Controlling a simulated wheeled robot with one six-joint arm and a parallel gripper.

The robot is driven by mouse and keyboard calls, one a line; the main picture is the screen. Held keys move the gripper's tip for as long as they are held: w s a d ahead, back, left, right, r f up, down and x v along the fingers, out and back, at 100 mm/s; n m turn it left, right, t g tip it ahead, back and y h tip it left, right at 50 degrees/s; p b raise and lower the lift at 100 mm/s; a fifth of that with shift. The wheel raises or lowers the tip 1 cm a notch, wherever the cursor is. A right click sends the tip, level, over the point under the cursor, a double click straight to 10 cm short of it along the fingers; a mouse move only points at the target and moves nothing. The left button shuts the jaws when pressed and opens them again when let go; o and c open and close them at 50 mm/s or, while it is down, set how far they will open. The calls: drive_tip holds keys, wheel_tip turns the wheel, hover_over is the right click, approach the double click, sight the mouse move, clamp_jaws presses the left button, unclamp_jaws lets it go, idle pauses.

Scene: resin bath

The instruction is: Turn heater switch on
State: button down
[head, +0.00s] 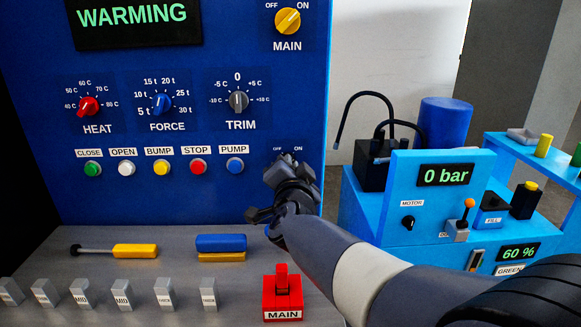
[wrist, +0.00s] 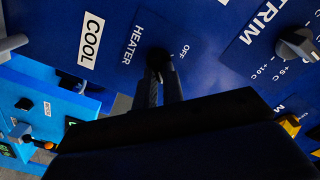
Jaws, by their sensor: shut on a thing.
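The heater switch is a small dark knob (wrist: 157,57) on the blue panel, beside the HEATER label in the wrist view. My gripper (wrist: 160,76) is shut on this knob, with its dark fingers reaching up to the panel. The OFF mark shows beside the knob, but the ON mark is hidden there. In the head view my gripper (head: 281,166) is against the lower right of the blue panel (head: 200,60), just below the OFF and ON marks. It hides the knob there. I cannot tell which mark the knob points to.
The display (head: 133,18) reads WARMING. The grey TRIM knob (head: 238,101) and blue PUMP button (head: 235,165) are left of my gripper. A red MAIN switch (head: 283,292) stands on the grey ledge below. A light-blue unit (head: 405,180) stands at the right.

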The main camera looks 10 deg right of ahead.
drive_tip(key=c, duration=1.5)
unclamp_jaws()
drive_tip(key=s+p, duration=0.1)
drive_tip(key=s, duration=0.2)
drive_tip(key=s+a+p, duration=0.1)
drive_tip(key=s, duration=0.3)
drive_tip(key=s+a+p, duration=0.1)
drive_tip(key=s, duration=0.2)
drive_tip(key=shift+s, duration=0.3)
